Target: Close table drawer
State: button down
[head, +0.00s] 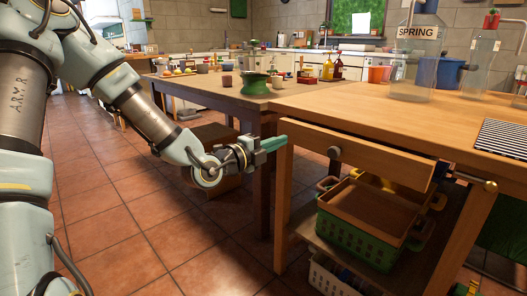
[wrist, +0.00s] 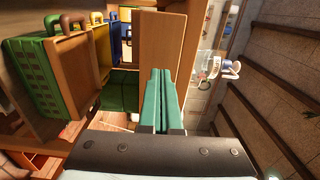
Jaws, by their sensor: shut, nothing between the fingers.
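The wooden table (head: 390,103) stands at the right in the head view. Its drawer front (head: 375,158) is a long plank with a dark round knob (head: 334,153) near its left part. The plank's right end shows its thickness and appears to stand forward of the frame; how far the drawer is out is hard to tell. My gripper (head: 273,144) is shut and empty, just left of the drawer front's left end. In the wrist view my green fingers (wrist: 160,90) are together, pointing towards a wooden panel (wrist: 162,45), likely the drawer front. I cannot tell whether they touch it.
A green crate (head: 365,225) stands on the shelf under the table. A dark bar with a brass end (head: 490,186) sits right of the drawer. Glass bottles and a striped cloth (head: 502,137) are on top. The tiled floor (head: 130,215) left of the table is mostly clear.

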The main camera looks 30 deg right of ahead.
aim_at(297, 134)
jog(key=shift+x, duration=2.2)
jog(key=shift+d+f+b, duration=0.3)
jog(key=shift+f+b, duration=0.1)
jog(key=shift+b, duration=0.35)
jog(key=shift+w+d+f+b, duration=0.1)
jog(key=shift+d+f+b, duration=0.15)
jog(key=shift+d+b, duration=0.55)
jog(key=d+b, duration=0.1)
jog(key=w+d+r+b, duration=0.1)
jog(key=b, duration=0.1)
jog(key=shift+d, duration=0.15)
jog(key=shift+d+r, duration=0.1)
jog(key=shift+r, duration=0.25)
jog(key=shift+f, duration=0.1)
